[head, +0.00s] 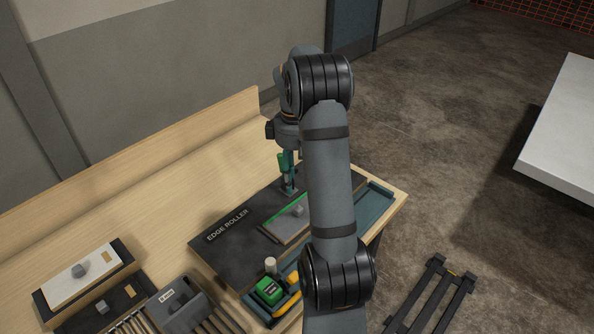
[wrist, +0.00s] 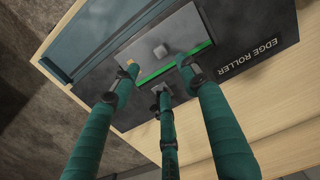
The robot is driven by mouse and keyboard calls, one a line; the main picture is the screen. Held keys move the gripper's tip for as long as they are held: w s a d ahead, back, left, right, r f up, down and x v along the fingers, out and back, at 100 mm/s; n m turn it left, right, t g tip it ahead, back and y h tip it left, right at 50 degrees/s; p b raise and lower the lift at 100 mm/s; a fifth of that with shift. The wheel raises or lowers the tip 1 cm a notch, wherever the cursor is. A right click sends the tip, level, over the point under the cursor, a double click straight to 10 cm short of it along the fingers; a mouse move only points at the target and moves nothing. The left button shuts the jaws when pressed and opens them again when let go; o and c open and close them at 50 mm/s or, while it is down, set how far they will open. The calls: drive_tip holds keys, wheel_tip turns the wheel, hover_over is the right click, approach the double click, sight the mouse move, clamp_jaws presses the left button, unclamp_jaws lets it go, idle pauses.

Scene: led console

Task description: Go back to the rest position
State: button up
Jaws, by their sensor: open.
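My gripper (head: 288,186) is near the far end of the black board marked EDGE ROLLER (head: 225,243). Its green fingers show large in the wrist view (wrist: 158,76), spread apart with nothing held between them. Beyond the fingertips is a grey plate (head: 284,226) with a small square knob and a green strip along one edge. The plate also shows in the wrist view (wrist: 180,35). I cannot tell whether the fingertips touch the board. My arm hides part of the board and the bench behind it.
On the wooden bench (head: 140,190) are a green block (head: 270,290), a white cylinder (head: 270,265), a white panel with a knob (head: 85,276) and a grey slotted unit (head: 178,305). A blue-grey tray (head: 373,200) lies at the right. A white table (head: 565,130) stands across open floor.

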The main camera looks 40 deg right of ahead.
sight(298, 207)
wheel_tip(298, 207, up, 2)
drive_tip(key=shift+r, duration=0.2)
drive_tip(key=shift+f, duration=0.1)
idle(0.3)
drive_tip(key=f, duration=1.2)
drive_tip(key=shift+s, duration=0.25)
drive_tip(key=shift+r, duration=0.3)
